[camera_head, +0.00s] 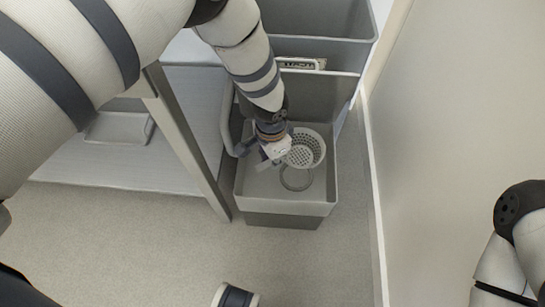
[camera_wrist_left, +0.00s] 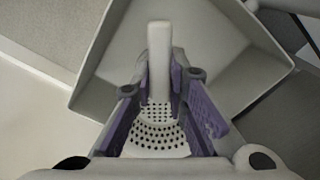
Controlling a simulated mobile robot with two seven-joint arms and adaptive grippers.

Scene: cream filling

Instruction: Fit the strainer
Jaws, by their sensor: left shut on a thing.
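The strainer (camera_head: 306,150) is a pale, round basket with many small holes. It hangs inside the grey open-topped basin (camera_head: 285,207), just above and behind a round ring (camera_head: 297,187) on the basin floor. I cannot tell whether it touches the floor or the ring. My left gripper (camera_head: 279,150) is at the left edge of the strainer, shut on it. In the left wrist view the purple fingers (camera_wrist_left: 160,85) close on its pale upright handle (camera_wrist_left: 159,45), with the perforated part (camera_wrist_left: 155,132) below. My right gripper is not in view.
More grey bins (camera_head: 310,47) stand behind the basin. A shelf unit (camera_head: 190,150) with a pale tray (camera_head: 119,128) is at the left. A plain wall (camera_head: 450,110) runs along the right. The floor (camera_head: 150,240) in front is mostly clear.

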